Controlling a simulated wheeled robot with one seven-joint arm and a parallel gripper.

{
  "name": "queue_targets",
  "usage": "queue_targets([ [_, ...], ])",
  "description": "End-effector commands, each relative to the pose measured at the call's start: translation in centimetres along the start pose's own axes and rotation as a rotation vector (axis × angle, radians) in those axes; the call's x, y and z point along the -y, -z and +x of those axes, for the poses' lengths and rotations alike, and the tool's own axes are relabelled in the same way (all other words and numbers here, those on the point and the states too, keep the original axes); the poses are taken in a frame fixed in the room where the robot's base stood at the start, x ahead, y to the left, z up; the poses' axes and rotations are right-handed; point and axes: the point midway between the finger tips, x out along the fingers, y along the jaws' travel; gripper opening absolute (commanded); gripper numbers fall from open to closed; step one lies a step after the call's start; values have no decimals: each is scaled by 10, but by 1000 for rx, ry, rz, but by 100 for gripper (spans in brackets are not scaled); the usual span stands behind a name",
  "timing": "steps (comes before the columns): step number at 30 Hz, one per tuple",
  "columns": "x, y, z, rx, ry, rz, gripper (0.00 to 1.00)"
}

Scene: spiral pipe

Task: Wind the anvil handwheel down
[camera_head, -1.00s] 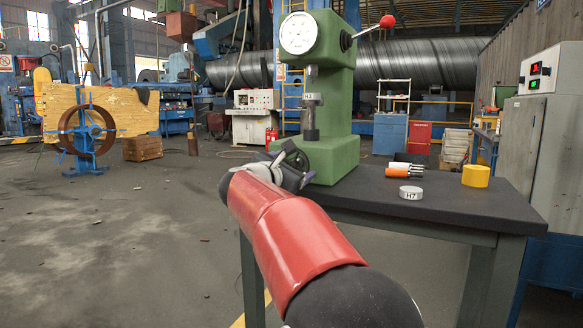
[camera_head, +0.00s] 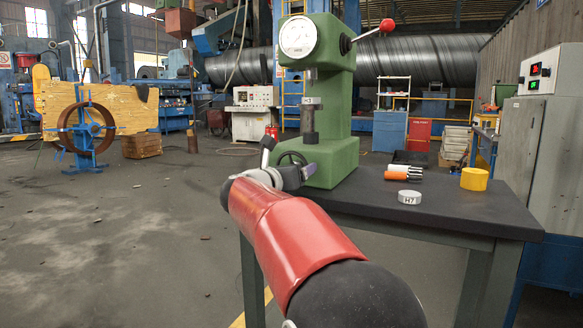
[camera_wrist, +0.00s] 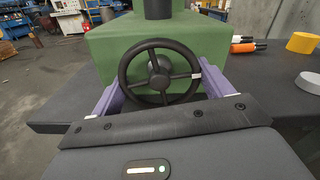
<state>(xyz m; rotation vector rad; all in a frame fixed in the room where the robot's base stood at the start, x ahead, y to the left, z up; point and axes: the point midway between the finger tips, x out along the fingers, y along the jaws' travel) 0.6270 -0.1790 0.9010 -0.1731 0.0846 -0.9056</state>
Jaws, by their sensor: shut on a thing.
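The green hardness tester (camera_head: 333,158) stands on the dark bench, with a dial at its top and a red-knobbed lever at right. Its black spoked handwheel (camera_wrist: 159,72) is on the front of the base; part of it shows in the head view (camera_head: 293,157). The dark anvil column (camera_head: 310,138) stands above the base. My gripper (camera_wrist: 160,86) has its purple fingers on the left and right of the wheel rim, shut on it. In the head view my gripper (camera_head: 282,166) is at the base's left front, and my wrist partly covers it.
On the bench (camera_head: 440,222), a grey H7 block (camera_head: 410,197), a yellow cylinder (camera_head: 474,179) and orange and white handled tools (camera_head: 403,174) lie right of the tester. A grey control cabinet (camera_head: 520,150) stands at right.

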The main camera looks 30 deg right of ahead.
Motion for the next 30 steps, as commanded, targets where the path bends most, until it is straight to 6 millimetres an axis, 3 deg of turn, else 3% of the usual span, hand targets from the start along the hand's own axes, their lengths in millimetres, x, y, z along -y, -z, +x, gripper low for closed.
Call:
queue_targets([
  [15,1,-2,0,-1,-1,-447,56],
  [30,1,0,0,-1,-1,-625,56],
])
